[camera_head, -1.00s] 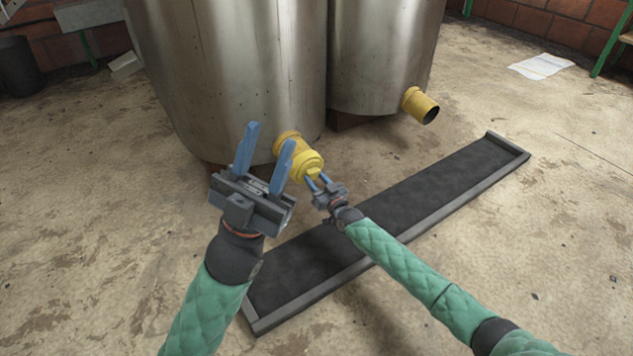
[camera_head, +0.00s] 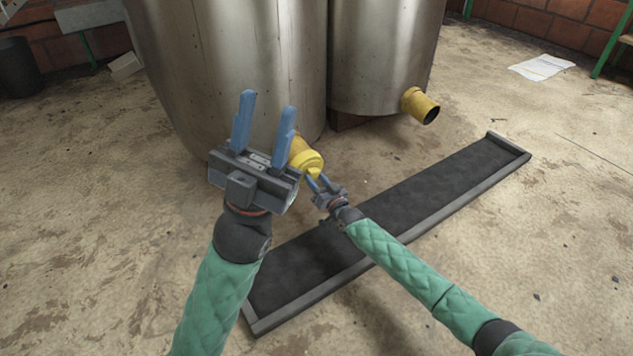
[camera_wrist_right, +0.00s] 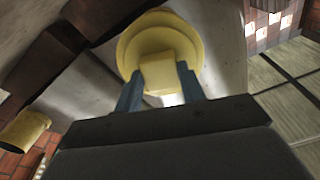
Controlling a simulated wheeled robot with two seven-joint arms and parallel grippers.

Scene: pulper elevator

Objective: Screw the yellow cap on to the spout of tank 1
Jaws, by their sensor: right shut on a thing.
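The yellow cap (camera_head: 312,163) is at the mouth of the yellow spout (camera_head: 299,146) on the nearer steel tank (camera_head: 235,70). My right gripper (camera_head: 318,182) is shut on the cap's raised grip. In the right wrist view the blue fingers (camera_wrist_right: 158,88) are on both sides of the cap's square grip, with the round cap (camera_wrist_right: 160,45) beyond. Whether the cap's thread is engaged is hidden. My left gripper (camera_head: 264,122) is open and empty, in front of the nearer tank and left of the spout, partly covering the spout's base in the head view.
A second steel tank (camera_head: 385,50) stands to the right with an open yellow spout (camera_head: 420,105). A long dark tray with a grey rim (camera_head: 460,208) lies on the floor beneath my right arm. A white paper (camera_head: 541,67) lies at the back right. Open floor surrounds these.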

